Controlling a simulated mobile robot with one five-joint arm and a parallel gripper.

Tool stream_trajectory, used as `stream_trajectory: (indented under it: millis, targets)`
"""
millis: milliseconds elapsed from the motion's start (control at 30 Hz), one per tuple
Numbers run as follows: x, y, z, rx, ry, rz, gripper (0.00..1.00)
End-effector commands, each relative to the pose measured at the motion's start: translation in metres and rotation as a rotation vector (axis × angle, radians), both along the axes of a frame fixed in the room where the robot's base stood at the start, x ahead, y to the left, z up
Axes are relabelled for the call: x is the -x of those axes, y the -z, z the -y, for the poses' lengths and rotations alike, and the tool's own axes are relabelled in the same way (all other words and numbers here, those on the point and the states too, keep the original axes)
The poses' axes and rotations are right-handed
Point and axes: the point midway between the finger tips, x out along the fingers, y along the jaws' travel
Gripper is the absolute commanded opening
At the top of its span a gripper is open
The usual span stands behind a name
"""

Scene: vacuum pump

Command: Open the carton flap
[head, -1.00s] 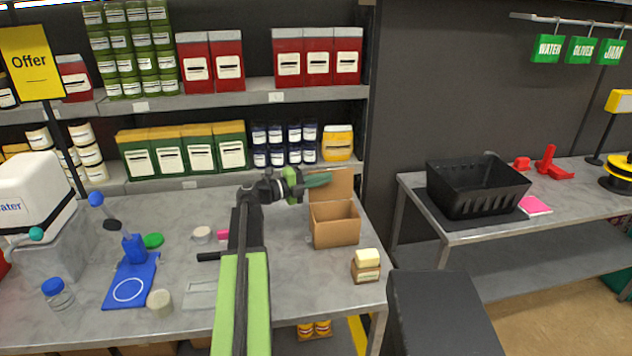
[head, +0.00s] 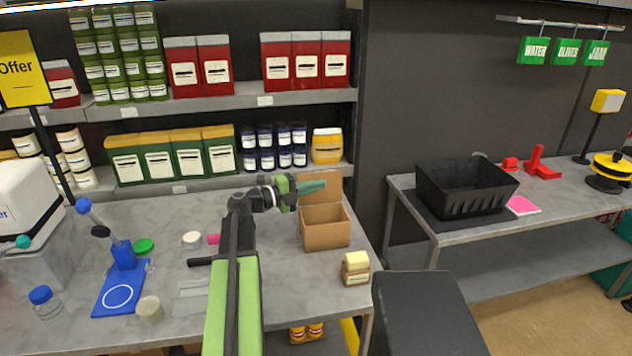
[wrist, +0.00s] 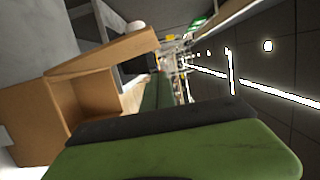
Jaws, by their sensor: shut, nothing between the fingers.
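A brown cardboard carton (head: 325,236) stands on the grey table with its top open. Its flap (head: 331,184) stands up along the carton's back side. In the wrist view the carton (wrist: 35,120) is at the left, and a cardboard panel (wrist: 110,52), which looks like the flap, reaches to the right from it. My gripper (head: 322,186) is shut and empty, above the carton's rear edge with its green fingertips in front of the flap. Whether they touch the flap I cannot tell. A green finger (wrist: 180,150) fills the bottom of the wrist view.
Stocked shelves (head: 230,102) rise behind. A blue stand (head: 122,258) and small items are at the left. A black crate (head: 465,190) sits on another table.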

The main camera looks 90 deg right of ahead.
Motion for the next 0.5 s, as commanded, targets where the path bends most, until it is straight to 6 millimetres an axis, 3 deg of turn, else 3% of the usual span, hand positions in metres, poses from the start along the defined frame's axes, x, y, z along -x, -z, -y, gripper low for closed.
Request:
stream_trajectory:
  millis: [33,300,500]
  targets:
    - [-0.01,-0.001,-0.01,0.0,-0.003,0.0,0.0]
    - [-0.069,-0.003,-0.036,0.0,0.0,0.0,0.0]
    - [-0.089,-0.003,-0.045,0.0,0.0,0.0,0.0]
